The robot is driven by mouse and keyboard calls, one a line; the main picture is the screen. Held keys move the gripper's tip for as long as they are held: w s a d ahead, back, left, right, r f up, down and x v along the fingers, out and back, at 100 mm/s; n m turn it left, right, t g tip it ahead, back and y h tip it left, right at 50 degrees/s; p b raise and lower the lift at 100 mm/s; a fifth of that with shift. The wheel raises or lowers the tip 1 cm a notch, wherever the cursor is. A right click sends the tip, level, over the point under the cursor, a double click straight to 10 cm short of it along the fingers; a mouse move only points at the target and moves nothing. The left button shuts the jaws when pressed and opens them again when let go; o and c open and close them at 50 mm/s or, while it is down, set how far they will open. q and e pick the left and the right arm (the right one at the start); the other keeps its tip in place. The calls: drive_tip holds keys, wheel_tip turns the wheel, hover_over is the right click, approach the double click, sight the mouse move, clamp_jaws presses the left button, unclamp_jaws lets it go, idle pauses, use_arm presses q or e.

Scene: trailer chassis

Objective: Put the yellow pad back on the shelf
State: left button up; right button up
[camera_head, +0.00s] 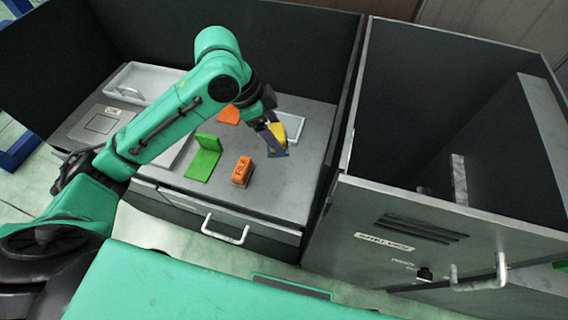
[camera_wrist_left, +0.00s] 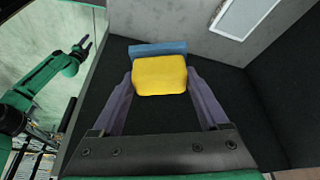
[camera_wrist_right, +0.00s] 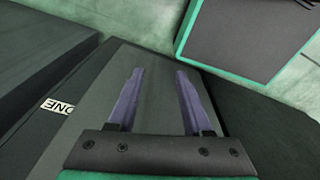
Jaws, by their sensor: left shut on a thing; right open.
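The yellow pad (camera_wrist_left: 160,75) is a rounded block between the fingers of my left gripper (camera_wrist_left: 160,85), which is shut on it. A blue piece (camera_wrist_left: 158,48) lies right behind the pad in the left wrist view; I cannot tell whether they are joined. In the head view the yellow pad (camera_head: 278,131) shows beside my left gripper (camera_head: 273,135), over the right part of the grey shelf top (camera_head: 285,190). My right gripper (camera_wrist_right: 155,95) is open and empty in the right wrist view. It is outside the head view.
A green bracket (camera_head: 203,160), an orange block (camera_head: 242,170) and an orange piece (camera_head: 229,115) stand on the grey top. A white-framed tray (camera_head: 292,122) lies behind the pad. Dark walls enclose the back and right. A metal cabinet (camera_head: 420,235) stands at right.

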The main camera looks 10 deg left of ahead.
use_arm(q)
drive_tip(key=shift+w+f, duration=0.2)
drive_tip(key=shift+f, duration=0.25)
drive_tip(key=f, duration=0.6)
drive_tip(key=s+f+p, duration=0.1)
drive_tip(key=f, duration=1.1)
drive_tip(key=shift+s+d, duration=0.1)
drive_tip(key=shift+s, duration=0.05)
drive_tip(key=shift+f, duration=0.4)
drive_tip(key=o, duration=1.1)
use_arm(e)
drive_tip(key=shift+s+a+r, duration=0.1)
drive_tip(key=shift+s+r, duration=0.25)
drive_tip(key=shift+s, duration=0.2)
drive_tip(key=shift+s+a+r, duration=0.1)
drive_tip(key=shift+s+r, duration=0.2)
drive_tip(key=shift+s, duration=0.2)
use_arm(q)
drive_tip(key=shift+r, duration=0.15)
use_arm(e)
drive_tip(key=shift+d, duration=0.1)
